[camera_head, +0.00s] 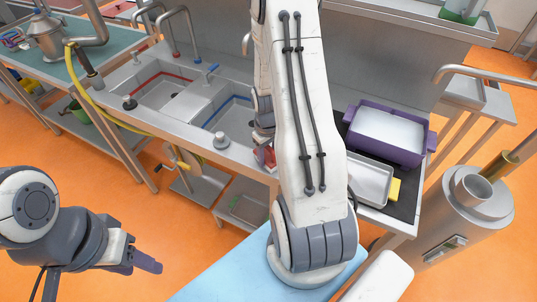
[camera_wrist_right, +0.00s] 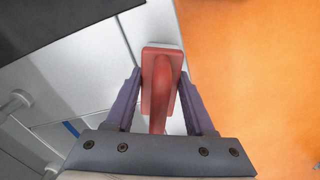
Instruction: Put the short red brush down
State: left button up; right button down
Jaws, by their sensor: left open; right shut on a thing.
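The short red brush (camera_wrist_right: 160,85) is between the purple fingers of my right gripper (camera_wrist_right: 160,78) in the right wrist view, its handle toward the camera. My right gripper is shut on it. The brush is over the counter's front edge, with floor to its right in that view; I cannot tell whether it touches the steel. In the head view a bit of the red brush (camera_head: 266,157) shows left of my right arm, which hides most of that gripper. My left gripper (camera_head: 148,264) is open and empty at lower left, over the floor, away from the counter.
The steel counter (camera_head: 236,151) has two sinks, one red-trimmed (camera_head: 165,83), one blue-trimmed (camera_head: 232,115). Right of my arm are a purple crate (camera_head: 388,158) and a steel tray (camera_head: 368,184) on a dark mat (camera_head: 404,205). A metal cylinder (camera_head: 465,220) stands at far right.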

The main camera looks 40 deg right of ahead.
jog(key=shift+c, duration=1.3)
grip_release()
jog(key=shift+f, duration=0.1)
jog(key=shift+r, duration=0.6)
notch_tip(320, 180, up, 11)
jog(key=shift+a+r+b, duration=0.1)
jog(key=shift+a+b, duration=0.05)
jog(key=shift+b, duration=0.5)
